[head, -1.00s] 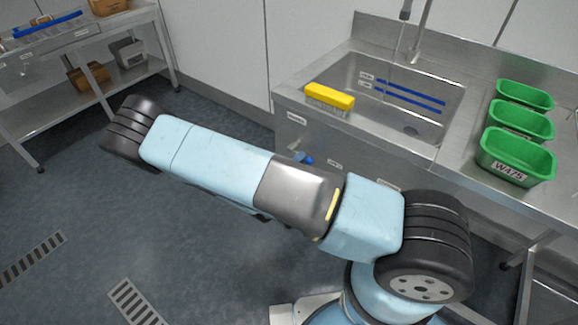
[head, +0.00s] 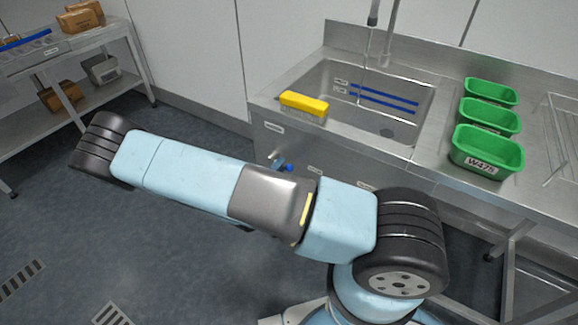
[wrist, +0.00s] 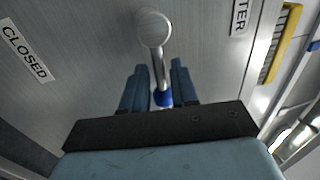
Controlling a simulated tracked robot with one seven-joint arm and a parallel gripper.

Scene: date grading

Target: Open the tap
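The tap (wrist: 153,30) shows in the wrist view as a round metal knob with a metal lever running down to a blue end (wrist: 163,98). My gripper (wrist: 159,66) has its two dark blue fingers apart, one on each side of the lever's blue end. I cannot tell whether either finger touches it. A "CLOSED" label (wrist: 25,52) is on the panel to the left. In the head view the tap's blue end (head: 289,168) shows small on the front of the sink unit, just above my arm. My gripper's fingers cannot be made out clearly there.
The steel sink (head: 335,75) has a yellow-topped brush (head: 304,103) on its front left edge. Several green tubs, the nearest marked W475 (head: 487,150), stand to the right. A steel shelf (head: 110,65) with boxes is at the left. The dark floor between is clear.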

